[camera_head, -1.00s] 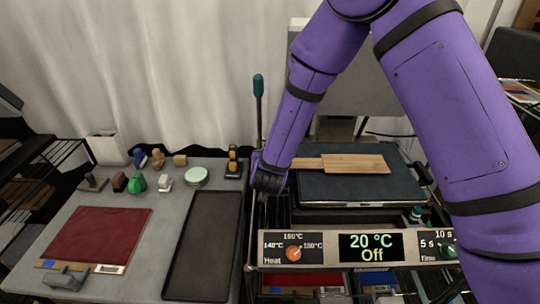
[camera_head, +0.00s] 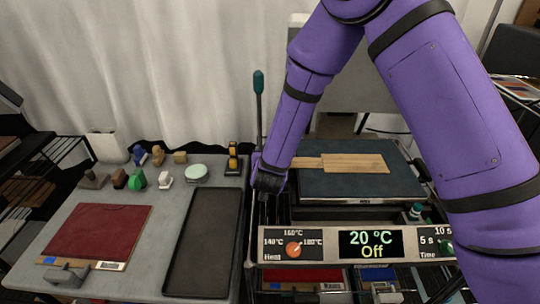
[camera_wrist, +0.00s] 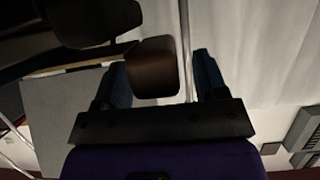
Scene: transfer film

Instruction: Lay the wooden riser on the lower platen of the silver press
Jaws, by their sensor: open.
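The wooden riser (camera_head: 355,163) is a pale flat board with a narrower strip toward the left. It lies on the dark blue slab of the press (camera_head: 350,187), which looks like the lower platen. My gripper (camera_head: 268,184) is at the left edge of the press, by the strip's left end. In the wrist view my gripper (camera_wrist: 161,82) is open, with its two fingers apart. A brown wooden end (camera_wrist: 152,66), probably the riser's, shows between the fingers, nearer the left one. Whether it touches a finger cannot be told.
The press control panel (camera_head: 370,245) reads 20 °C, Off. A green-topped lever (camera_head: 258,85) stands behind my gripper. Left on the grey table are an empty black tray (camera_head: 203,245), a red mat (camera_head: 97,232) and several small tools. My purple arm covers the press's right side.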

